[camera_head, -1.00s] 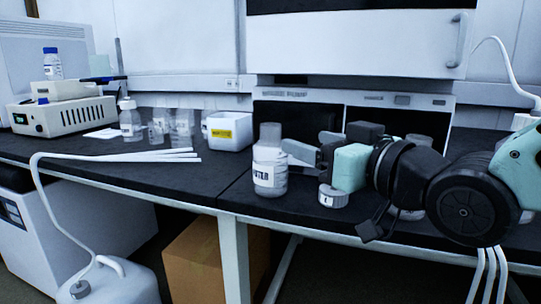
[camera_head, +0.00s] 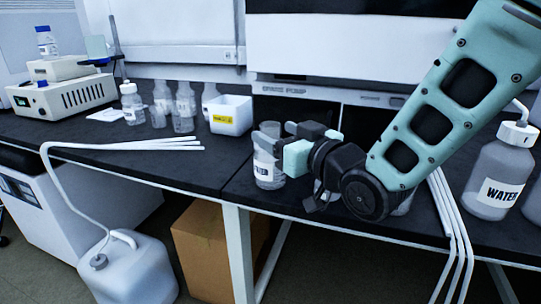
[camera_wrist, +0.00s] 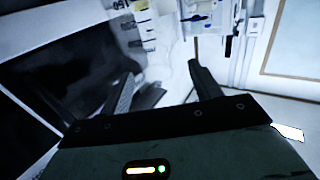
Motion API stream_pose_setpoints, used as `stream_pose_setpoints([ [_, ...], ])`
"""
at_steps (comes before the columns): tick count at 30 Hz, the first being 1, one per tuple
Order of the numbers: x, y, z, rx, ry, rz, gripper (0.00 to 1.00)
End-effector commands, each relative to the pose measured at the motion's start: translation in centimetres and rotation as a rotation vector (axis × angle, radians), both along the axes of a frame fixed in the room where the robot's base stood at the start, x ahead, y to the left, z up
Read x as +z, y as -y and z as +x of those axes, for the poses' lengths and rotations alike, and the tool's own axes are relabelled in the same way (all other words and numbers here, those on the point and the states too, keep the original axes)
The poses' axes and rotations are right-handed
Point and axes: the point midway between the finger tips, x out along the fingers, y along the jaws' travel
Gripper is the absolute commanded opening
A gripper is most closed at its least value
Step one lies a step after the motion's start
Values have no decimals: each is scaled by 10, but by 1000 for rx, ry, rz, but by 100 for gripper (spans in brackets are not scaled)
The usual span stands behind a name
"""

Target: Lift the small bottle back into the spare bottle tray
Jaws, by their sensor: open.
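Several clear bottles (camera_head: 184,104) stand left of the tray. White tubes (camera_head: 150,145) lie on the bench at left. A large WATER bottle (camera_head: 496,180) stands at right. White and black instruments (camera_head: 345,60) close off the back. The bench's front edge is near the gripper.

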Motion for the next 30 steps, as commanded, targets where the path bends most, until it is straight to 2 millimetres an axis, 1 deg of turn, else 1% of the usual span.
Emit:
stream_pose_setpoints([
  [4,0,-7,11,1,0,-1,63],
  [9,0,-20,33,1,0,-1,63],
  [12,0,-26,42,1,0,-1,63],
  [15,-1,-28,45,0,0,-1,63],
  [21,-2,-28,46,0,0,0,63],
  [23,-2,-28,46,0,0,0,46],
  [24,-2,-28,46,0,0,0,35],
  [26,-2,-28,45,0,0,0,18],
  [27,-2,-28,45,0,0,0,7],
  [28,-2,-28,45,0,0,0,0],
  [30,-1,-28,46,0,2,1,0],
])
